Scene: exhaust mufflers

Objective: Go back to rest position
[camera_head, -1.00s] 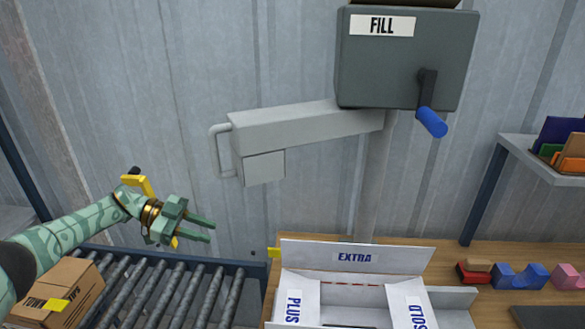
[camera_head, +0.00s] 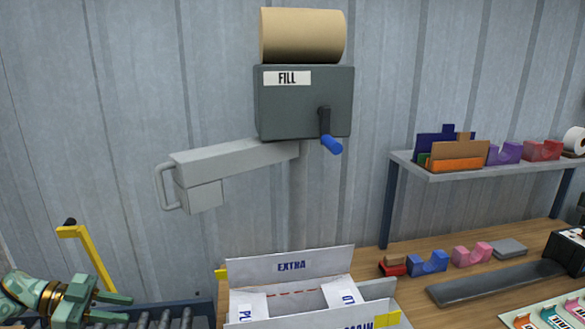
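My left gripper (camera_head: 110,309) is at the lower left of the head view, over the roller conveyor. Its green fingers point right with a gap between them, and nothing shows in it. My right gripper is out of view. The box's lower part is cut off by the frame edge.
A grey FILL machine (camera_head: 303,100) with a brown paper roll (camera_head: 302,36) and blue crank handle (camera_head: 331,145) stands behind the box. Conveyor rollers (camera_head: 165,318) lie lower left. Tape dispensers (camera_head: 428,263) sit on the table. A shelf (camera_head: 470,172) holds more supplies at right.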

